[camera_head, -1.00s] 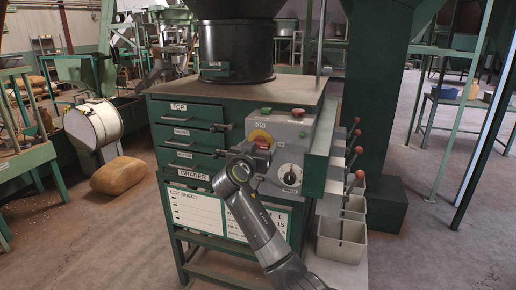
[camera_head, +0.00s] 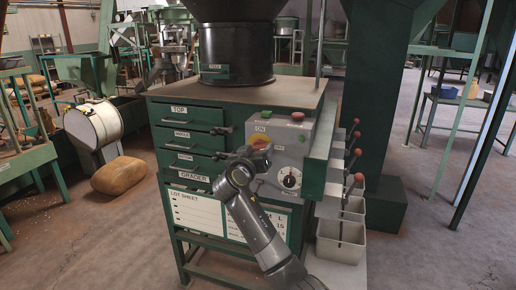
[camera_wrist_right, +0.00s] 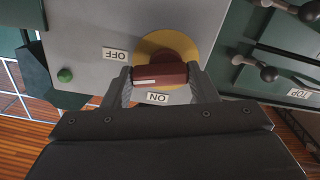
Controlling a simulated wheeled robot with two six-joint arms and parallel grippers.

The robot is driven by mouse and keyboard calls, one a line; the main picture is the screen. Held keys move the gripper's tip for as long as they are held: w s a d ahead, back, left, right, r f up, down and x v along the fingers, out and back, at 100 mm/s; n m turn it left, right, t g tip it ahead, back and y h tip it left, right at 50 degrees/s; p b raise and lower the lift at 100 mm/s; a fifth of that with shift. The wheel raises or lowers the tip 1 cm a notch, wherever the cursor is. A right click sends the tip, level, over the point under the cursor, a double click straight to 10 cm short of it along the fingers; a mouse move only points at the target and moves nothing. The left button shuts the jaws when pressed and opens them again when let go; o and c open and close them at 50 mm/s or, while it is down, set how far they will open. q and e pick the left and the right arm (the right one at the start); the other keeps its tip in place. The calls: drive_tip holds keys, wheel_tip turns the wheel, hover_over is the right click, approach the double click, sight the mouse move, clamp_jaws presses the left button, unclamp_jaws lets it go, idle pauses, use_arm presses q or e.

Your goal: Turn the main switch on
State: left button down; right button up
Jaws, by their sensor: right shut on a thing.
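The main switch is a dark red handle (camera_wrist_right: 160,76) on a yellow disc (camera_wrist_right: 190,42), on the grey control panel (camera_wrist_right: 90,25). In the right wrist view an ON label (camera_wrist_right: 157,98) lies below the handle and an OFF label (camera_wrist_right: 115,54) lies to its upper left, both upside down. The handle lies crosswise, with a white line along it. My right gripper (camera_wrist_right: 161,82) is shut on the handle, a finger at each end. In the head view my right gripper (camera_head: 252,156) partly hides the switch (camera_head: 260,138). My left gripper is not in view.
A round dial (camera_head: 289,178) sits right of my gripper on the panel. Drawers (camera_head: 188,138) with protruding handles are to the left. Red-knobbed levers (camera_head: 357,152) and grey bins (camera_head: 341,240) stand at right. Floor is free further right.

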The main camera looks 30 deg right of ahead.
drive_tip(key=n+p, duration=0.1)
drive_tip(key=n, duration=0.1)
drive_tip(key=n+p, duration=0.1)
drive_tip(key=shift+r+n, duration=0.2)
drive_tip(key=shift+n, duration=0.2)
drive_tip(key=n+p, duration=0.1)
drive_tip(key=n, duration=0.1)
drive_tip(key=n+p, duration=0.2)
drive_tip(key=shift+w+a+r+n, duration=0.1)
drive_tip(key=shift+a+n, duration=0.05)
drive_tip(key=shift+n, duration=0.15)
drive_tip(key=n+p, duration=0.2)
drive_tip(key=n, duration=0.1)
drive_tip(key=shift+p, duration=0.4)
drive_tip(key=shift+w+a+n+p, duration=0.15)
drive_tip(key=shift+n+p, duration=0.75)
drive_tip(key=shift+n, duration=0.7)
drive_tip(key=o, duration=1)
